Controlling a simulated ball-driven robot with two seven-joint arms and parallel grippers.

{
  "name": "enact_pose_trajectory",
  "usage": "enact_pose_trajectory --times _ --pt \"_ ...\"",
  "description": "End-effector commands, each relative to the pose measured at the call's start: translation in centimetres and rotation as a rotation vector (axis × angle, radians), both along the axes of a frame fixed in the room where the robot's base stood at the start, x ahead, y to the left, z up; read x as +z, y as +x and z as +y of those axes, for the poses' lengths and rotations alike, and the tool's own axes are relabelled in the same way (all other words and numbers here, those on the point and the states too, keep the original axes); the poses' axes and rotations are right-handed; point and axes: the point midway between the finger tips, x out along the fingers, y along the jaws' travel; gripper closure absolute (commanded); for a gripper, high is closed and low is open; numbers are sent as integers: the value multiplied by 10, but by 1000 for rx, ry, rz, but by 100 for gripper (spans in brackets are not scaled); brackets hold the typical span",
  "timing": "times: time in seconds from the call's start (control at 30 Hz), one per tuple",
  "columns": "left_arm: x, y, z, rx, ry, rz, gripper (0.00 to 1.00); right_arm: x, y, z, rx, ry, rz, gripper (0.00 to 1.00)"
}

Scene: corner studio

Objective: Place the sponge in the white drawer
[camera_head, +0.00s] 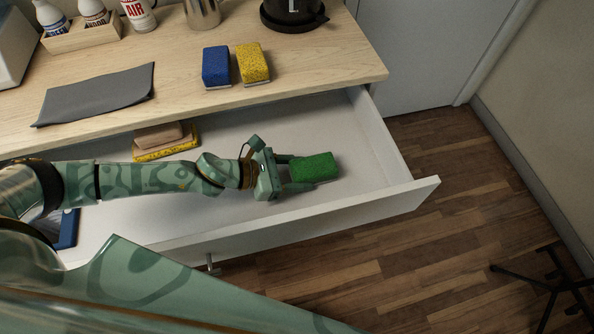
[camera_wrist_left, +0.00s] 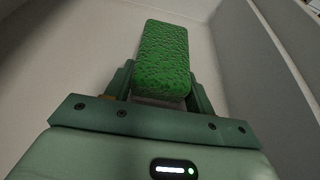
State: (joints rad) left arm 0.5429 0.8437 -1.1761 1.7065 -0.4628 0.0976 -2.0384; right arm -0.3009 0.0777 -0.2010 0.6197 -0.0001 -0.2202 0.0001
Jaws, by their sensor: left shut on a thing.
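A green sponge (camera_head: 314,167) is between the fingers of my left gripper (camera_head: 292,170), inside the open white drawer (camera_head: 360,203). The left gripper is shut on the sponge. The sponge also shows in the left wrist view (camera_wrist_left: 164,60), gripped at its near end, with the pale drawer floor behind it. I cannot tell whether the sponge touches the drawer floor. A blue sponge (camera_head: 215,66) and a yellow sponge (camera_head: 252,63) stand on the wooden counter above the drawer. My right gripper is not in view.
A grey cloth (camera_head: 95,96), bottles and a dark pot (camera_head: 292,12) are on the counter. The drawer's right end is clear.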

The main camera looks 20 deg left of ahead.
Motion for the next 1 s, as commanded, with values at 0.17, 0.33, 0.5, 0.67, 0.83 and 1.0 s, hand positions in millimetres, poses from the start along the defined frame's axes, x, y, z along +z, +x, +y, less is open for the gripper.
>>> enact_pose_trajectory --times 0.17,0.33,0.5,0.67,0.83,1.0 --pt "-4 0 0 0 -1 1 35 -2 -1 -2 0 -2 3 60" --pt "-4 0 0 0 -1 1 24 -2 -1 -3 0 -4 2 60" --pt "-2 0 0 0 0 0 24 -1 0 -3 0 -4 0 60" --pt "7 -9 13 2 1 2 24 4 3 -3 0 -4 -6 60" --pt "22 -31 44 2 2 3 24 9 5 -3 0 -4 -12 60" --pt "37 -51 73 0 2 4 24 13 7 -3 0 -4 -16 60"
